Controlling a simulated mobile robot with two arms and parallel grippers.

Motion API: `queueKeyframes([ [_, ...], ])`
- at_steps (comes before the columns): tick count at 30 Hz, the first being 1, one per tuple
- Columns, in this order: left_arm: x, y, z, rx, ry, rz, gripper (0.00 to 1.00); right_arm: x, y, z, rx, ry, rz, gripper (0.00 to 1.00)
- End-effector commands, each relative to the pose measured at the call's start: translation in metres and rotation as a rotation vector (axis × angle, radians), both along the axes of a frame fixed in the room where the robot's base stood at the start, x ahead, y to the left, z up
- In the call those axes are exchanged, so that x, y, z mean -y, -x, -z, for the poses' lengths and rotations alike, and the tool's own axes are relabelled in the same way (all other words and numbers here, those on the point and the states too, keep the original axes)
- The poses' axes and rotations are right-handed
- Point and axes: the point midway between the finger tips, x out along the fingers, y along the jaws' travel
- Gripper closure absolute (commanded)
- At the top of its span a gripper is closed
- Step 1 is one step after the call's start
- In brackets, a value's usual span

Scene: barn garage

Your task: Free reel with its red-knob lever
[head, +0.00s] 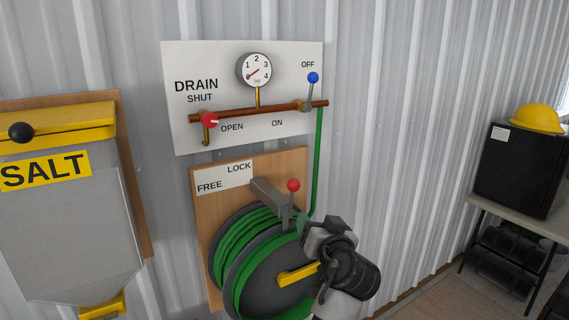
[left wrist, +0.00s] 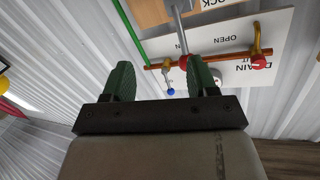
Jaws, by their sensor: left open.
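The red-knob lever (head: 293,186) stands upright at the end of a grey arm above the hose reel (head: 265,275), with green hose wound on it. A sign (head: 224,178) on the wooden board reads LOCK at its upper right and FREE at its lower left. My left gripper (head: 304,225) is just below and right of the red knob, in front of the reel. In the left wrist view its two dark green fingers (left wrist: 160,78) are apart with nothing held between them. The grey lever arm (left wrist: 179,18) shows beyond them. My right gripper is out of view.
The drain panel (head: 180,130) above carries a gauge, a red handle (head: 208,120) and a blue-knob lever (head: 313,78). A yellow crank handle (head: 297,275) is on the reel. A salt box (head: 70,215) hangs left. A black cabinet (head: 518,170) stands right.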

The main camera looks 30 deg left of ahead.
Motion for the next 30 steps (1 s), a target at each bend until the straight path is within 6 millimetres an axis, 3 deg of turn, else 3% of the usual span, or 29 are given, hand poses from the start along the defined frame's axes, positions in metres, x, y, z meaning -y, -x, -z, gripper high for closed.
queueKeyframes([
  [1, -0.004, 0.007, -0.026, 0.047, 0.014, -0.033, 0.42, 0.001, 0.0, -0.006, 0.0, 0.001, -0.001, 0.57],
  [3, -0.008, 0.015, -0.045, 0.086, 0.024, -0.065, 0.42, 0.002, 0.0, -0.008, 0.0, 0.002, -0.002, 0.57],
  [6, -0.014, 0.017, -0.055, 0.109, 0.029, -0.087, 0.42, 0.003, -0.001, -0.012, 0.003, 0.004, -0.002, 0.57],
  [21, -0.077, -0.038, -0.058, 0.107, 0.025, -0.088, 0.42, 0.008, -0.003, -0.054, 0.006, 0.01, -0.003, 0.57],
  [30, -0.092, -0.052, -0.053, 0.108, 0.029, -0.085, 0.42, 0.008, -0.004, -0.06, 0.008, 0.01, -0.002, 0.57],
])
